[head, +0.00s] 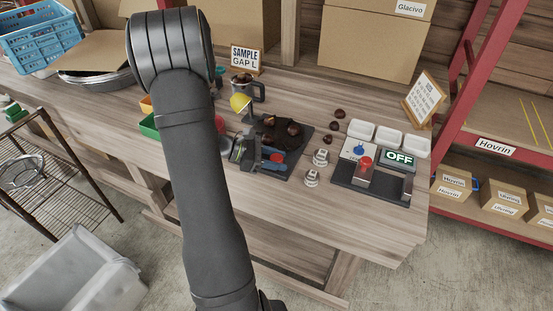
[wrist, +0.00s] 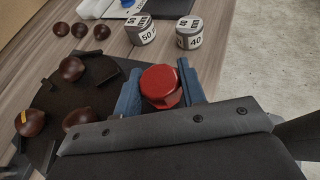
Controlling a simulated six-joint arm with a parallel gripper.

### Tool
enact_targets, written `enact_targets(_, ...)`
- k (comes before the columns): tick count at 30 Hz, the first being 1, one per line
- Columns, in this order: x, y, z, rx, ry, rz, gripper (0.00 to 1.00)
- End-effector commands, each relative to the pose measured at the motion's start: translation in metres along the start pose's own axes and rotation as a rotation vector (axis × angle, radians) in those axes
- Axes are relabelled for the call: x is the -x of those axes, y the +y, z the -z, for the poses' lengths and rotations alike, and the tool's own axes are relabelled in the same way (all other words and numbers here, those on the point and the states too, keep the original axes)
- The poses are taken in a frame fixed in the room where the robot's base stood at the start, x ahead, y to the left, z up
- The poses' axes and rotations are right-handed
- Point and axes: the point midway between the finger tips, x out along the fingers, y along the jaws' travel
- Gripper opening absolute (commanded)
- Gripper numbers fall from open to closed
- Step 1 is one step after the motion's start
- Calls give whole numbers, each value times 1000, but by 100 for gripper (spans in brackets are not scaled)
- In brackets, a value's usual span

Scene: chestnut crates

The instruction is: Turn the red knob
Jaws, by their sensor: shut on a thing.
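The red knob (wrist: 160,82) is round and glossy in the wrist view. It stands between the two blue fingers of my gripper (wrist: 159,70), which is shut on it from both sides. The lower part of the knob is hidden by my gripper's dark body. In the head view my gripper (head: 272,160) is low over the front of a dark board (head: 303,148), and my arm covers much of the area left of it.
Chestnuts (wrist: 72,68) lie on and beside the dark board. Farther right is a panel with a blue dial, a red-topped part (head: 366,161) and an OFF display (head: 399,157).

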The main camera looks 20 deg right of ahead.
Motion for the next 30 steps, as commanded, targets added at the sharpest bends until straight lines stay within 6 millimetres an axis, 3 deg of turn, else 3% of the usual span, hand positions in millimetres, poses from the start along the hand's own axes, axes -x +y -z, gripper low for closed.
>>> enact_targets(4,0,0,0,0,0,-1,14)
enact_targets(5,0,0,0,0,0,-1,43)
enact_targets(6,0,0,0,0,0,-1,46)
enact_targets(14,1,0,0,0,0,-2,46)
enact_targets(19,14,1,0,-1,0,-4,46)
enact_targets(30,100,1,0,0,1,-7,46)
